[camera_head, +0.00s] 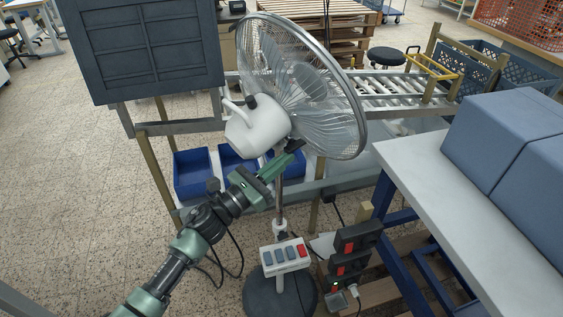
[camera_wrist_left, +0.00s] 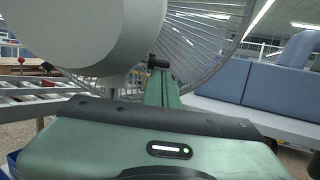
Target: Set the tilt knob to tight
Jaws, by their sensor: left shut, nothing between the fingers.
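A pedestal fan (camera_head: 258,125) with a white motor housing and a wire cage stands in front of me, its head tilted. A small black knob (camera_head: 295,145), which looks like the tilt knob, sits at the neck under the housing; it also shows in the left wrist view (camera_wrist_left: 158,62). My left gripper (camera_head: 287,160) is shut and empty, its green fingertips (camera_wrist_left: 162,80) right at the knob. I cannot tell whether they touch it. The knob's setting cannot be read, and the fingers partly hide the neck. My right gripper is not in view.
A white button panel (camera_head: 285,257) is on the fan's pole above its dark round base (camera_head: 262,296). A white-topped table (camera_head: 480,210) with blue boxes (camera_head: 510,125) stands at the right. Blue bins (camera_head: 192,172) and a roller conveyor (camera_head: 400,88) lie behind the fan.

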